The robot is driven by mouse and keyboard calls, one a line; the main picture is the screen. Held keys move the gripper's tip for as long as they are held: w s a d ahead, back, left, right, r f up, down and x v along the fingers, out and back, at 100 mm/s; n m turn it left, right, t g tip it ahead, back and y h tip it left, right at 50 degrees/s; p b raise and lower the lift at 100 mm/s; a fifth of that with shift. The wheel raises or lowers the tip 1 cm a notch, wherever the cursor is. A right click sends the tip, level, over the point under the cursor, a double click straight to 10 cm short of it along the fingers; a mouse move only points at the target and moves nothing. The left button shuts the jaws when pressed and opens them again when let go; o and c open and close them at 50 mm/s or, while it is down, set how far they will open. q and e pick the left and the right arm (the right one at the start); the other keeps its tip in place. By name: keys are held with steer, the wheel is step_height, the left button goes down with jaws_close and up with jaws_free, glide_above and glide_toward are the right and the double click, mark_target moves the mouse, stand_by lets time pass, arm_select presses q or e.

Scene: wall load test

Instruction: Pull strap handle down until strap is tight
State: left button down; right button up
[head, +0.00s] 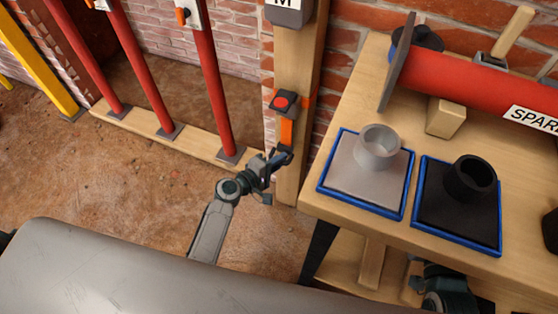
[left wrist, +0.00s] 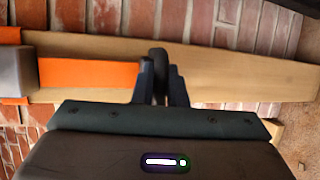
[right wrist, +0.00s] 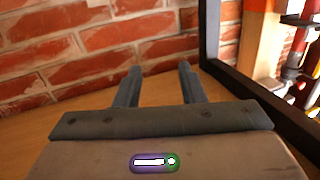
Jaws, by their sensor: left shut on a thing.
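In the left wrist view the strap (left wrist: 90,74) runs flat along the post to a dark handle (left wrist: 158,76). My left gripper (head: 283,157) is shut on this handle at the strap's lower end. The handle is partly hidden by the fingers. My right gripper (right wrist: 160,85) is open and empty, facing a brick wall in the right wrist view. In the head view its fingers are hidden below the workbench.
The wooden post (head: 292,60) stands against the brick wall. The workbench (head: 330,195) at right holds two blue-edged trays and a red cylinder (head: 470,90). Red poles (head: 210,80) stand at left on a wooden sill. The dirt floor between is clear.

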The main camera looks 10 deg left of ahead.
arm_select(q)
steer(key=shift+f, duration=0.1)
steer(key=c, duration=1.5)
jaws_free()
steer(key=shift+o, duration=0.2)
steer(key=shift+s+a, duration=0.1)
